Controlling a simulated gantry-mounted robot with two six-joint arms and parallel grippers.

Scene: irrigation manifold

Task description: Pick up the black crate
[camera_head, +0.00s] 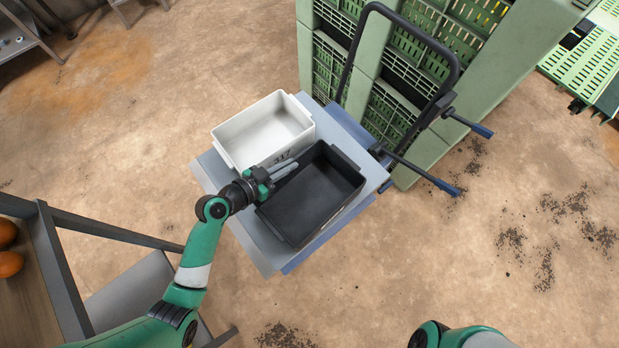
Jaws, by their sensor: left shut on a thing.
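The black crate (315,200) is empty and sits on the grey-blue platform of a cart, in the middle of the camera_head view. My left gripper (281,171) reaches in from the left and is shut on the black crate's rim, on the side facing the white crate. The fingers cover part of that rim. My right gripper is out of view; only a piece of my right arm shows at the bottom edge.
An empty white crate (240,128) stands close beside the black crate. The cart platform (262,249) has a black push handle (455,75). Green slatted crates (390,112) are stacked behind. A metal-framed table (52,262) with orange fruit (9,264) is at lower left. The floor at right is open.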

